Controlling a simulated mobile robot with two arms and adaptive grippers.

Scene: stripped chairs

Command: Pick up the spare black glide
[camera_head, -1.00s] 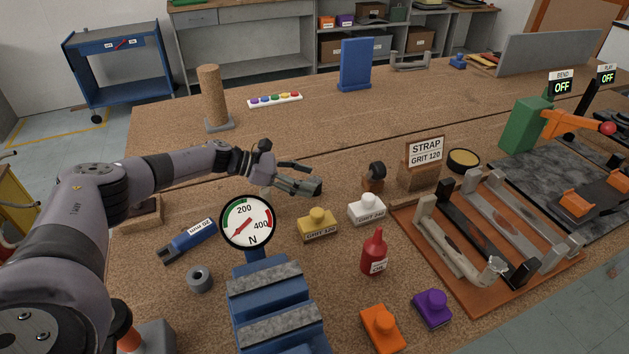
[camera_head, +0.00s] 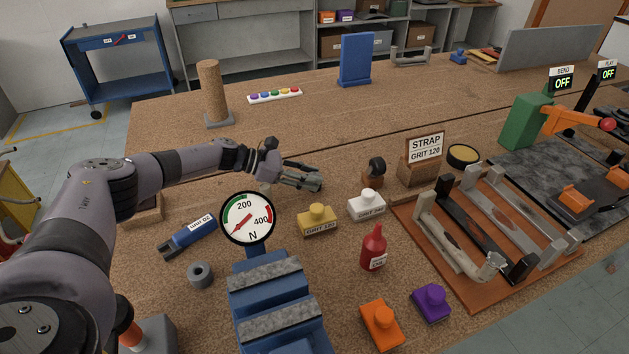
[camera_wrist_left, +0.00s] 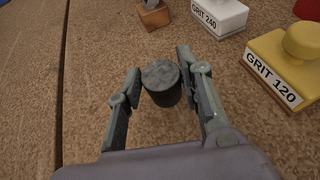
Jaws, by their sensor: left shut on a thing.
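The spare black glide (camera_wrist_left: 163,84) is a short, dark cylinder seen from above between the fingers of my left gripper (camera_wrist_left: 160,88) in the left wrist view. My left gripper is shut on it. In the head view, the left gripper (camera_head: 306,178) is over the middle of the bench, behind the gauge. The glide is hard to make out there among the dark fingers. I cannot tell whether it is clear of the bench top. My right gripper is not in view.
The round gauge (camera_head: 247,219) rises in front. Bare bench lies behind.

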